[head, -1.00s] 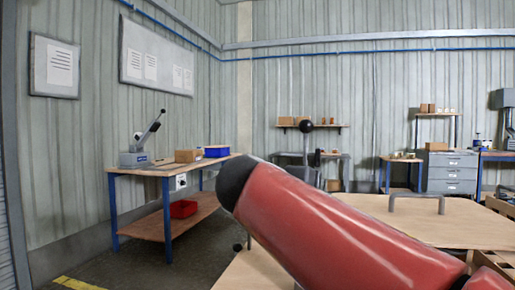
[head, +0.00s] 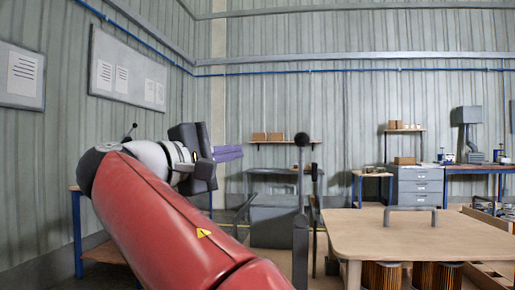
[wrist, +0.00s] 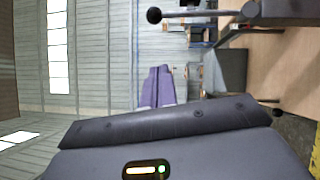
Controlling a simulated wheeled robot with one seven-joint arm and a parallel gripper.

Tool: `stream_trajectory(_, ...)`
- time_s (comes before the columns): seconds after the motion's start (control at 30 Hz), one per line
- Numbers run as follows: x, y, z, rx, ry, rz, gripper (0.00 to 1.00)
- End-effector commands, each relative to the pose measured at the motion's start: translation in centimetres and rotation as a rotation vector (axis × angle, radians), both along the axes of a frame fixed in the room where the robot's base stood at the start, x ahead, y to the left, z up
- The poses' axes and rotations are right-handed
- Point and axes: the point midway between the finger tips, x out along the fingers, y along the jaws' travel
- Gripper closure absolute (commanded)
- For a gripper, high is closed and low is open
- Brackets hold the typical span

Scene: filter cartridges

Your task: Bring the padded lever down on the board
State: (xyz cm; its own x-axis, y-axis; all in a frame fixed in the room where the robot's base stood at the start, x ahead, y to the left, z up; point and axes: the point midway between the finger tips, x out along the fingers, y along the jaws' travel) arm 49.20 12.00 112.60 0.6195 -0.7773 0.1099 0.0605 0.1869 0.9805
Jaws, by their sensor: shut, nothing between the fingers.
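The lever (head: 301,180) stands upright, with a black ball knob on top, at the left edge of the tan board (head: 440,237). In the wrist view, which is turned sideways, the lever (wrist: 200,14) and a bare part of the board (wrist: 268,75) also show. I cannot make out the lever's pad. My gripper (head: 241,152) is to the left of the lever, at about the height of its knob and apart from it. Its purple fingers (wrist: 158,88) are together and empty. My red arm link hides what lies below and left.
A grey handle (head: 410,210) rises from the board. Pleated cartridges (head: 381,274) stand beneath it. A grey drawer cabinet (head: 418,186) and a shelf (head: 285,142) are by the back wall. Open space lies between my gripper and the lever.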

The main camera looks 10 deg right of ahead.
Motion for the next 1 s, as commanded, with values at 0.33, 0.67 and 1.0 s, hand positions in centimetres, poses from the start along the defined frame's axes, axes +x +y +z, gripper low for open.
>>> stream_trajectory(0.33,4.1,-5.4,0.9,0.0,0.0,-0.005,1.0)
stream_trajectory(0.67,5.3,-10.1,1.6,0.001,-0.002,-0.001,1.0)
stream_trajectory(1.0,5.2,-11.1,1.8,0.001,0.001,0.001,1.0)
